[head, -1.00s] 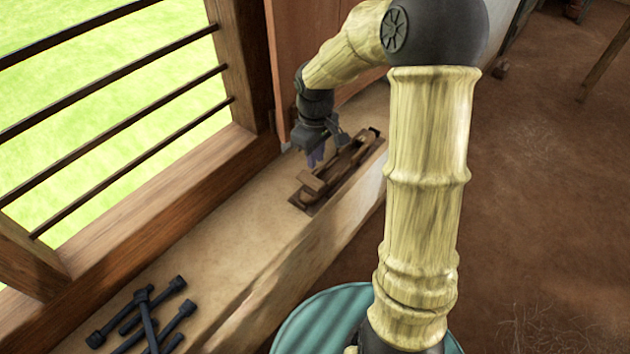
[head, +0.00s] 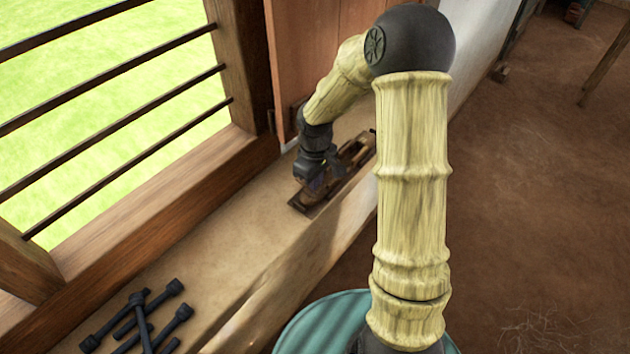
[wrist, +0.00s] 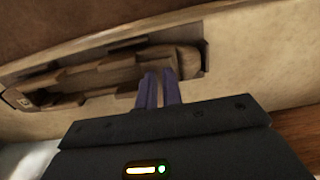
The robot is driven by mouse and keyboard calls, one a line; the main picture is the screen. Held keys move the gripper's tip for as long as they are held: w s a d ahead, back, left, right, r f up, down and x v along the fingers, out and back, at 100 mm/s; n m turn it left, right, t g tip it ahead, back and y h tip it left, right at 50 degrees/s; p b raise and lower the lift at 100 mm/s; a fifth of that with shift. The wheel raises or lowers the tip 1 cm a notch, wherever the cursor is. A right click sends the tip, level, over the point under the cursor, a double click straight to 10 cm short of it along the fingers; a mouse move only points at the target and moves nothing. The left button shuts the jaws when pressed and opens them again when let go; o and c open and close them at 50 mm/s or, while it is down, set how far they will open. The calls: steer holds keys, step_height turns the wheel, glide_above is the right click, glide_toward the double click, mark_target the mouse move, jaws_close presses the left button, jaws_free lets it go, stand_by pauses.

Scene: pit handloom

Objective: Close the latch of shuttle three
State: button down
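A brown wooden shuttle (head: 352,155) lies in a dark tray on the ledge, and my gripper (head: 318,185) is low over its near end. In the wrist view the shuttle (wrist: 105,75) runs left to right. A wooden block (wrist: 188,58) sits at its right end, just right of my fingertips; I cannot tell whether it is the latch. My purple fingers (wrist: 161,78) are nearly together, with only a thin gap and nothing visible between them. They overlap the shuttle's right part; contact cannot be told. No shuttle number is readable.
The pale ledge (head: 215,240) is bare between the shuttle and several dark rods (head: 140,315) at lower left. A barred window (head: 110,120) and a wooden shutter (head: 320,50) border the ledge. A teal round surface (head: 320,320) is at the bottom.

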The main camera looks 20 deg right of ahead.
steer(key=shift+m, duration=0.5)
steer(key=m+p, duration=0.1)
steer(key=m, duration=0.2)
steer(key=shift+r+m, duration=0.1)
steer(key=shift+m, duration=0.2)
steer(key=m+p, duration=0.2)
steer(key=m, duration=0.3)
steer(key=shift+m, duration=0.3)
steer(key=m+p, duration=0.3)
steer(key=m, duration=0.2)
steer(key=shift+m+p, duration=0.65)
steer(key=shift+m, duration=0.65)
steer(key=c, duration=1.8)
jaws_free()
